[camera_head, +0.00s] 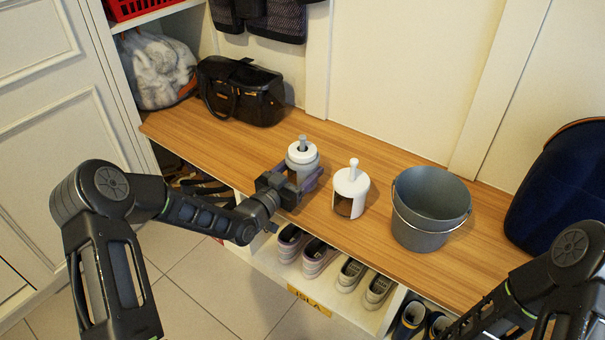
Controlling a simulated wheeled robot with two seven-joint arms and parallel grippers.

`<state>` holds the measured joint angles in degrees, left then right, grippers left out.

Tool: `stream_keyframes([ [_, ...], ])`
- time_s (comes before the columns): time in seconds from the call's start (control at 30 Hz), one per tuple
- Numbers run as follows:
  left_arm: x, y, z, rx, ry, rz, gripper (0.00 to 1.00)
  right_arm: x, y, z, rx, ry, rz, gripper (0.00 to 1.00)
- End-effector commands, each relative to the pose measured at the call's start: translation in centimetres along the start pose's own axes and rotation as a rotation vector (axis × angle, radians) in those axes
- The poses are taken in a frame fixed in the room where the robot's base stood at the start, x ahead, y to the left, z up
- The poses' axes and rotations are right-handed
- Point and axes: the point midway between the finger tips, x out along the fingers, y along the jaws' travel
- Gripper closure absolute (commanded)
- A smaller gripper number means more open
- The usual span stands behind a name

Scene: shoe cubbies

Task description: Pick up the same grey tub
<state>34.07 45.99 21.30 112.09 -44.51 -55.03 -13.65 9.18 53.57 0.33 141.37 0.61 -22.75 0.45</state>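A grey tub (300,172) with a white top and a grey knob stands upright on the wooden bench, left of centre. My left gripper (299,178) is at the tub from its near left side, with its fingers around the tub's lower body. The fingers partly hide the tub, and I cannot tell whether they press on it. My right arm comes in at the lower right, and its gripper is out of view.
A white holder (350,190) with a knob stands close right of the tub. Further right is a grey bucket (430,205) with a wire handle. A black bag (242,90) sits at the bench's left end. Shoes (318,257) fill cubbies below the wooden bench (200,137).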

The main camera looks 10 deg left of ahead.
Motion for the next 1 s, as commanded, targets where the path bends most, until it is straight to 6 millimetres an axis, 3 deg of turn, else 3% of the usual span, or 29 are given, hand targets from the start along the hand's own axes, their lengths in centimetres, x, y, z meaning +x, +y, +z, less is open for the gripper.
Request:
stream_keyframes([
  [0.2, 0.0, 0.0, -0.1, 0.001, 0.003, 0.0, 0.78, 0.0, 0.0, 0.0, 0.0, 0.0, 0.0, 0.1],
  [0.53, 0.1, 0.0, -0.9, 0.002, 0.003, 0.0, 0.78, -0.4, -0.1, 0.0, 0.0, -0.001, 0.0, 0.1],
  [1.0, 0.0, 0.0, -9.0, 0.002, 0.003, 0.001, 0.78, -3.6, -1.1, 0.2, -0.002, -0.016, 0.0, 0.1],
])
